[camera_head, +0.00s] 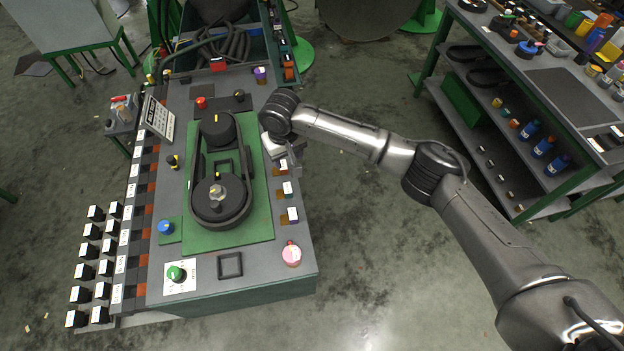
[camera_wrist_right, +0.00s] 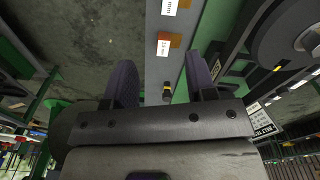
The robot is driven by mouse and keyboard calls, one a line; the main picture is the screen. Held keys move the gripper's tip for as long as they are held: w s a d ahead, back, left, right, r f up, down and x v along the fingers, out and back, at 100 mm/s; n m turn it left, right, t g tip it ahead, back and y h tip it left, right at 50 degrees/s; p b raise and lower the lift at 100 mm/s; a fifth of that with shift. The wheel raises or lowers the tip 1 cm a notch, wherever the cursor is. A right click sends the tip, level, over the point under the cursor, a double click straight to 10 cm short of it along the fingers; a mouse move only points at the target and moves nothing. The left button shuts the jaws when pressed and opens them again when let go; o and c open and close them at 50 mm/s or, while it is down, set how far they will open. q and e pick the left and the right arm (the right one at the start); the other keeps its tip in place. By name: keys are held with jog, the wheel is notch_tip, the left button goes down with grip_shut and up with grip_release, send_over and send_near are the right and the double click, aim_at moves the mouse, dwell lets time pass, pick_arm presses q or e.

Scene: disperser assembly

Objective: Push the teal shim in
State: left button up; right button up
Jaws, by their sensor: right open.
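The green-based disperser (camera_head: 230,203) lies left of the gripper. My left gripper is not in view.
Labelled blocks (camera_head: 291,215) line the bench's right edge; a brown one marked in mm (camera_wrist_right: 164,44) shows in the wrist view. The floor right of the bench (camera_head: 345,250) is clear.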

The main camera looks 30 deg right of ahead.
aim_at(287, 188)
jog(key=f+m, duration=0.1)
jog(key=f, duration=0.3)
jog(key=a+f+m, duration=0.1)
jog(key=f, duration=0.4)
jog(key=s+f+m+b, duration=0.1)
jog(key=f, duration=0.4)
jog(key=shift+a, duration=0.15)
jog(key=shift+c, duration=0.2)
grip_shut()
jog(key=shift+r, duration=0.1)
